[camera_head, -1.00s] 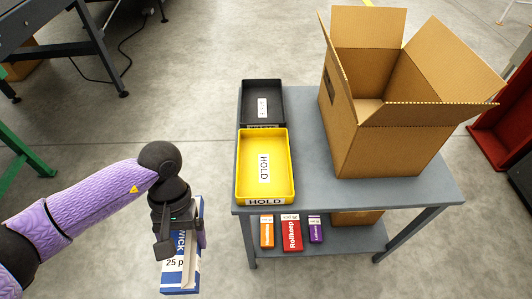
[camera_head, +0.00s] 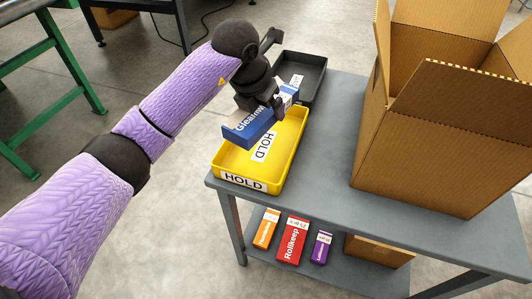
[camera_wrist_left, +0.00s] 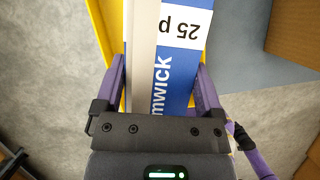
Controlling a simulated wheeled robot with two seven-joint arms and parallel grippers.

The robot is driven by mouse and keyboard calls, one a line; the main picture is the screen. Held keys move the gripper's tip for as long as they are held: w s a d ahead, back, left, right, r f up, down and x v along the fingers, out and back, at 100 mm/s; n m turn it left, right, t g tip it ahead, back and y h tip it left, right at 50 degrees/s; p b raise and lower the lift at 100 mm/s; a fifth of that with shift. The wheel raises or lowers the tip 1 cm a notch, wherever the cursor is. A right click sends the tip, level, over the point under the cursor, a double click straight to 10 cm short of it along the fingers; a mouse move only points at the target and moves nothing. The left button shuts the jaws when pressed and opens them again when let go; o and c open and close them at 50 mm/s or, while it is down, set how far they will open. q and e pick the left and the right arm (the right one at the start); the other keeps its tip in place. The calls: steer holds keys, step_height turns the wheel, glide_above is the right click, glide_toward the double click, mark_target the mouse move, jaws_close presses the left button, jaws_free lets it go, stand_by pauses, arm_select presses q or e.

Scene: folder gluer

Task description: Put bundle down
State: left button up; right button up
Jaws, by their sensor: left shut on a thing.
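The bundle (camera_head: 252,126) is a blue and white carton block with "Gleamwick" lettering. My left gripper (camera_head: 268,108) is shut on it and holds it over the yellow HOLD tray (camera_head: 283,168). In the left wrist view the bundle (camera_wrist_left: 180,65) lies between the two purple fingers of my left gripper (camera_wrist_left: 160,85), with yellow tray edges showing beside it. I cannot tell whether the bundle touches the tray floor.
The grey table (camera_head: 325,165) carries a black tray (camera_head: 308,75) behind the yellow one and a large open cardboard box (camera_head: 420,140) at right. On the lower shelf stand orange (camera_head: 265,228), red (camera_head: 292,240) and purple (camera_head: 320,247) cartons and a flat brown box (camera_head: 380,250).

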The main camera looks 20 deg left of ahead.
mark_target(266, 142)
arm_select(q)
steer(key=shift+w+f+n+y+b, duration=0.3)
steer(key=shift+w+n, duration=0.2)
steer(key=shift+n, duration=0.4)
steer(key=shift+w+a+n, duration=0.15)
steer(key=shift+n, duration=0.25)
step_height(266, 142, down, 10)
steer(key=b, duration=0.6)
steer(key=shift+r, duration=0.3)
steer(key=o, duration=1.1)
steer(key=shift+f, duration=0.1)
arm_select(e)
steer(key=s+x, duration=0.1)
steer(key=x, duration=0.5)
steer(key=shift+a+g, duration=0.15)
steer(key=shift+g, duration=0.25)
steer(key=shift+f, duration=0.1)
